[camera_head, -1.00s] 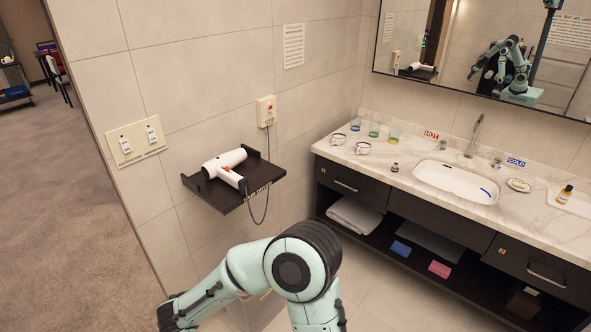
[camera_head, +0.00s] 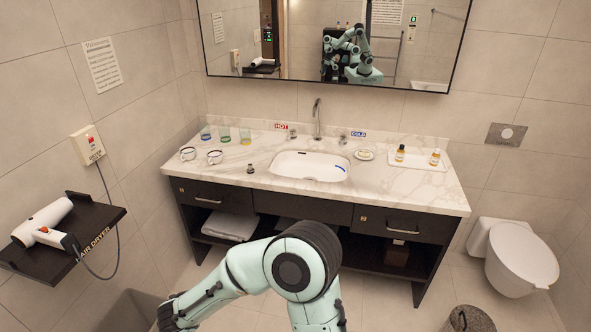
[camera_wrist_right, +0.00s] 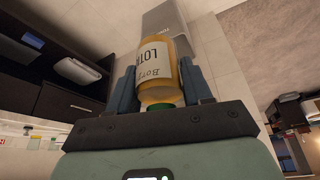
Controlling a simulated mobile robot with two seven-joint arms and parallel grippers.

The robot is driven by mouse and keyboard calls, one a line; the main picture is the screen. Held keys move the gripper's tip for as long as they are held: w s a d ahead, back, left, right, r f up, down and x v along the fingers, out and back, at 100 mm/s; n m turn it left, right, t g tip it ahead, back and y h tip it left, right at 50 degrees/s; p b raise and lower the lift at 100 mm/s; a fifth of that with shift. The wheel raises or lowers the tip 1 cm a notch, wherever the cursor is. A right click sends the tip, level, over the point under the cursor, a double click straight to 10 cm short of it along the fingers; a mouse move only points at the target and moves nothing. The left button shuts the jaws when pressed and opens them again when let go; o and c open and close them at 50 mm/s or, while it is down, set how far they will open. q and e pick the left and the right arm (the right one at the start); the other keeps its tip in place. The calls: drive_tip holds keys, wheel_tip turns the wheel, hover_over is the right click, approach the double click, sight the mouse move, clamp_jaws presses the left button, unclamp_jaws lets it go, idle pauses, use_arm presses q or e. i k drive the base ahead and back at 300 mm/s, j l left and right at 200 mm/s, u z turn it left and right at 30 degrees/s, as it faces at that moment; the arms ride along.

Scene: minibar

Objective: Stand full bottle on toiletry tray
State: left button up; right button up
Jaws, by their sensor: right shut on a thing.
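The bottle (camera_wrist_right: 158,68) is amber with a white lotion label and a green cap. In the right wrist view my right gripper (camera_wrist_right: 160,85) is shut on it, a finger on each side. The cap points to the picture's bottom, towards the palm. In the head view the toiletry tray (camera_head: 418,166) is a white tray at the right end of the marble counter. Two small amber bottles stand on it, a left one (camera_head: 400,154) and a right one (camera_head: 434,158). One of my arms crosses the bottom of the head view; no gripper fingers show there.
The sink (camera_head: 308,166) is mid-counter, with a soap dish (camera_head: 365,155) between it and the tray. Cups and glasses stand at the left end. A toilet (camera_head: 520,262) and a bin (camera_head: 468,319) are right; a hair dryer shelf (camera_head: 85,225) is left.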

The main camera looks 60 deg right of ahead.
sight(416, 163)
drive_tip(key=l+z, duration=0.3)
drive_tip(key=l, duration=0.15)
drive_tip(key=l+z, duration=0.45)
drive_tip(key=l, duration=0.25)
drive_tip(key=i+l+z, duration=0.1)
drive_tip(key=l, duration=0.2)
drive_tip(key=i+l+z, duration=0.1)
drive_tip(key=l, duration=0.2)
drive_tip(key=i+l, duration=0.1)
drive_tip(key=l, duration=0.2)
drive_tip(key=i+l, duration=0.1)
drive_tip(key=l, duration=0.25)
drive_tip(key=i+l+z, duration=0.1)
drive_tip(key=l, duration=0.2)
